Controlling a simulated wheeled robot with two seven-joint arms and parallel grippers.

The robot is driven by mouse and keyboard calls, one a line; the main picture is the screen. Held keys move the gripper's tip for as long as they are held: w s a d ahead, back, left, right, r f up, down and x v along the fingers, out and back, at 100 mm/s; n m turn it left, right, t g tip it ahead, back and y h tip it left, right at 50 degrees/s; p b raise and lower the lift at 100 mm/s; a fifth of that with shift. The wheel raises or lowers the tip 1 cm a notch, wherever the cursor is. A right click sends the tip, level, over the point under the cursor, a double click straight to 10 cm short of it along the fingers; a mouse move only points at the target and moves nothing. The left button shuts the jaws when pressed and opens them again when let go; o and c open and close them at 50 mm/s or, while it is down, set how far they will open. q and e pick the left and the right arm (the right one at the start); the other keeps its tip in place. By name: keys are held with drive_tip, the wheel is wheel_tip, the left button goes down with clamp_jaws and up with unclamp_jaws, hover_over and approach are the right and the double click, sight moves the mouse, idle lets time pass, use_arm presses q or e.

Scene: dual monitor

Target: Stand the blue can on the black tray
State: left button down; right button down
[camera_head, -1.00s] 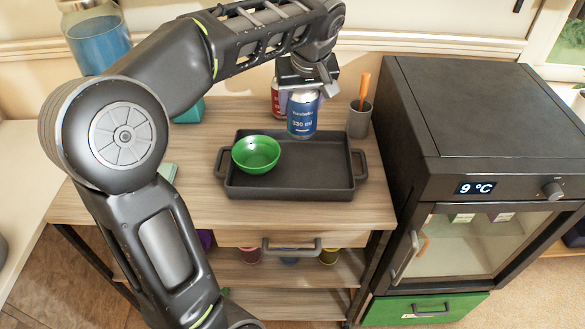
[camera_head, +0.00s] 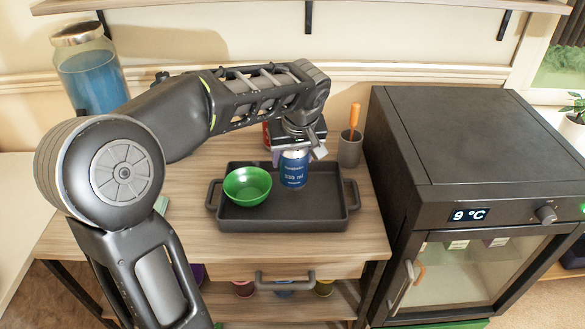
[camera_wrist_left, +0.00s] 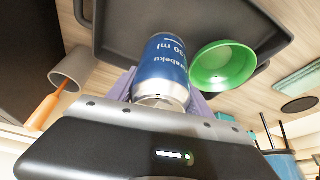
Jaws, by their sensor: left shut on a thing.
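The blue can (camera_head: 293,172) is upright in my left gripper (camera_head: 296,150), over the back right part of the black tray (camera_head: 282,224). I cannot tell whether its base touches the tray. In the left wrist view the can (camera_wrist_left: 165,62) sits between the purple-grey fingers, with its silver top nearest the camera. A green bowl (camera_head: 247,187) stands in the left part of the tray, close beside the can. My right gripper is not in view.
A grey cup (camera_head: 350,150) with an orange-handled tool stands behind the tray's right end. A red can (camera_head: 266,134) is partly hidden behind my left wrist. A dark fridge (camera_head: 460,150) stands to the right. The tray's front right is clear.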

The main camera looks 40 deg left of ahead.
sight(293, 168)
use_arm(q)
drive_tip(key=shift+f, duration=1.8)
drive_tip(key=shift+f, duration=0.15)
drive_tip(key=c, duration=0.7)
unclamp_jaws()
drive_tip(key=shift+r, duration=0.25)
drive_tip(key=v, duration=1.1)
drive_tip(key=shift+d+r, duration=0.15)
drive_tip(key=shift+r, duration=0.15)
drive_tip(key=shift+s, duration=0.15)
